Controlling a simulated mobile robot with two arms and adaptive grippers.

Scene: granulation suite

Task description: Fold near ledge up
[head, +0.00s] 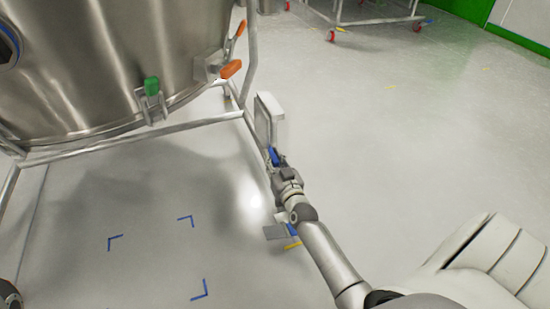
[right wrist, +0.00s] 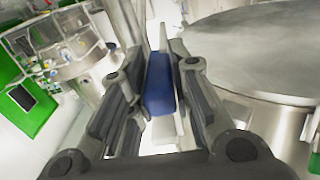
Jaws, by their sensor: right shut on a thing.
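A pale panel (head: 270,118), which looks like the ledge, stands beside the steel frame of the large vessel. It appears roughly upright, though its exact angle is hard to tell. A blue grip (head: 272,156) shows at its lower end. My right gripper (head: 279,166) is at that end, shut on the blue grip. In the right wrist view the blue grip (right wrist: 159,86) lies between the two dark fingers, with a thin pale edge of the panel (right wrist: 163,38) beyond it. The fingers hide part of the grip.
The steel vessel (head: 110,60), with green (head: 151,86) and orange (head: 231,69) clamps, stands at upper left on a tubular frame. A grey plate (head: 276,232) lies low beside my right arm. A wheeled rack (head: 365,12) stands at the back. Floor to the right is clear.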

